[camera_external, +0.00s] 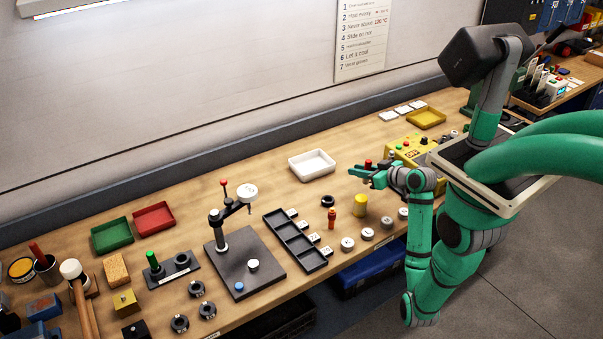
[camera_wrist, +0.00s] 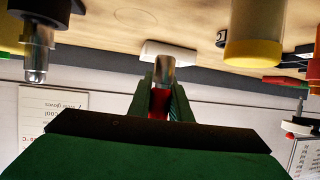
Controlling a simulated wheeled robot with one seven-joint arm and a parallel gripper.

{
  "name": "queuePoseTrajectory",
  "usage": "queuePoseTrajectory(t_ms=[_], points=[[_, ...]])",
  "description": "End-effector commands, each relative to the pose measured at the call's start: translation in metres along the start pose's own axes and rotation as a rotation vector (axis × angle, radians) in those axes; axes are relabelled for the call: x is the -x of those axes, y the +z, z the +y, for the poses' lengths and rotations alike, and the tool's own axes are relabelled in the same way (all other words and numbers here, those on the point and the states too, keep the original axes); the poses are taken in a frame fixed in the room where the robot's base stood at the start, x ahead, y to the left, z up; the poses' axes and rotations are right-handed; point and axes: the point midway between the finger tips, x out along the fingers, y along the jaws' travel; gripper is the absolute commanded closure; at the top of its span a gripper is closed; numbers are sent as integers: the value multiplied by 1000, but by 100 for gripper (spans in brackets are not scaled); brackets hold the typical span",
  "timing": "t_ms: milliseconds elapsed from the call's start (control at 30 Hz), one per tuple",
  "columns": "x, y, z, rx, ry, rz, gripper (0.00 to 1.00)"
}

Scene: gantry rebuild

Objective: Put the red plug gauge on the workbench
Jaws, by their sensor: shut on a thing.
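The red plug gauge (camera_wrist: 158,103) is between my gripper's fingers in the wrist view, its bright metal end sticking out past the fingertips. My gripper (camera_wrist: 161,92) is shut on it. In the external view my gripper (camera_external: 364,174) is over the right part of the workbench (camera_external: 265,188), with the gauge's red part (camera_external: 368,163) showing above the fingers. The wrist view is upside down, with the bench top (camera_wrist: 120,30) along its upper edge. The gauge appears held above the surface; the exact gap cannot be told.
A white tray (camera_external: 312,161) lies left of my gripper. A yellow cylinder (camera_external: 360,205), an orange-red bottle (camera_external: 331,219) and a black ring (camera_external: 327,201) stand nearer the front. A yellow control box (camera_external: 404,146) is behind. Bare wood shows around the tray.

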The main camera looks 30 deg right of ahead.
Motion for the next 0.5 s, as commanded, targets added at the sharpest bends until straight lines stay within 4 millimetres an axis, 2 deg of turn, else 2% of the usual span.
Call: queuePoseTrajectory(t_ms=[33,200,333,500], points=[[11,2,10,1,-1,1,100],[40,7,23,13,-30,1,100],[52,9,25,18,-45,0,100],[51,24,26,16,-53,-3,100]])
